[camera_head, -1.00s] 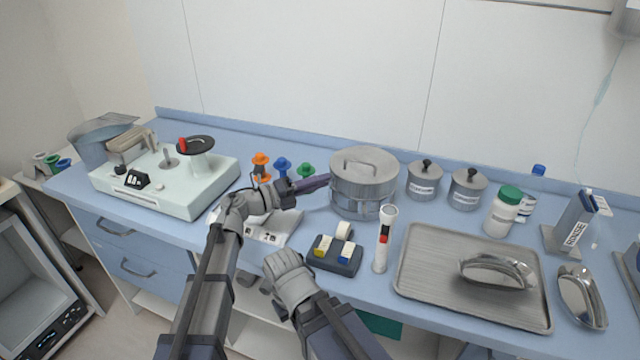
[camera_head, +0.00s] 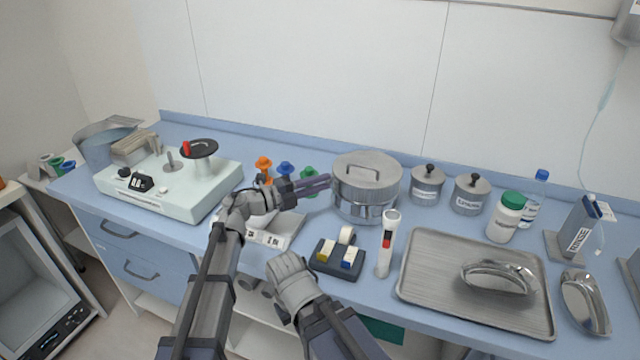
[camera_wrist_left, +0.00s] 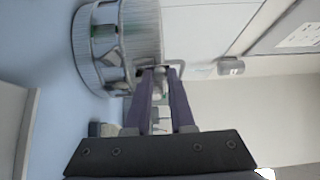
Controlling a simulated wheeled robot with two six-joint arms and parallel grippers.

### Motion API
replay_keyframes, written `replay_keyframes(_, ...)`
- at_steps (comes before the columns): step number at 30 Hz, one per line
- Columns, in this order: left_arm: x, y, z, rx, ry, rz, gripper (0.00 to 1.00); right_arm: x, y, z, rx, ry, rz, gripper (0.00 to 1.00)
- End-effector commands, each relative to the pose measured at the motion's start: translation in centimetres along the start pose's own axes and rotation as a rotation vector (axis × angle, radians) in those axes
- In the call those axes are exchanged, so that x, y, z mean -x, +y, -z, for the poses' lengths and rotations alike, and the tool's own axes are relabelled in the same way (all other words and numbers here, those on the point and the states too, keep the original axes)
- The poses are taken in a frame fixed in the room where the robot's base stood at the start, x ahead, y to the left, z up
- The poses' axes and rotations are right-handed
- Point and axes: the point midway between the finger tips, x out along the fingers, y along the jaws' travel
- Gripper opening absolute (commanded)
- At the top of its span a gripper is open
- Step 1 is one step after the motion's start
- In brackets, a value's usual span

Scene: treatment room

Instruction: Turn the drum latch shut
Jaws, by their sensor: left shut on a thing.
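The drum (camera_head: 366,190) is a ribbed grey metal pot with a lid and a bar handle, standing upright on the blue counter. It also shows at the upper left of the left wrist view (camera_wrist_left: 135,35). My left gripper (camera_head: 328,182) reaches it from the left, its fingertips at the drum's side. In the left wrist view, the dark fingers (camera_wrist_left: 161,72) are shut on a small grey piece by the drum wall, which I take for the drum latch (camera_wrist_left: 160,72). The fingers hide much of it. My right arm shows in front, but no right fingers show.
Close before the drum stand a white tube (camera_head: 387,245) and a dark block with coloured pieces (camera_head: 337,262). A metal tray (camera_head: 430,285) lies to the right. Two lidded jars (camera_head: 427,187) stand beside the drum. Orange, blue and green pieces (camera_head: 285,168) stand behind the left gripper.

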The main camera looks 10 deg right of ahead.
Motion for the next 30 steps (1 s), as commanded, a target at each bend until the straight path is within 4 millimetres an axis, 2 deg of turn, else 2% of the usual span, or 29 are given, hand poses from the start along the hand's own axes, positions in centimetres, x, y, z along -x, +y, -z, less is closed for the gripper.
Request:
replay_keyframes(7,0.0,0.0,-0.1,-0.001,-0.002,-0.001,0.0,0.0,0.0,0.0,0.0,0.0,0.0,0.0)
replay_keyframes(8,0.0,0.0,-0.1,-0.001,-0.002,-0.001,0.25,0.0,0.0,0.0,0.0,0.0,0.0,0.0)
replay_keyframes(15,0.0,0.0,-0.1,-0.001,-0.001,0.0,0.52,0.0,0.0,0.0,0.0,0.0,0.0,0.0)
replay_keyframes(23,0.1,0.0,0.0,-0.001,-0.001,0.0,0.52,0.0,0.0,0.0,0.0,0.0,0.0,0.0)
replay_keyframes(26,1.0,0.0,0.0,-0.001,-0.003,0.0,0.52,0.0,0.0,0.0,0.0,0.0,0.0,0.0)
replay_keyframes(30,3.3,0.0,0.0,-0.001,-0.005,0.0,0.52,0.0,0.0,0.0,0.0,0.0,0.0,0.0)
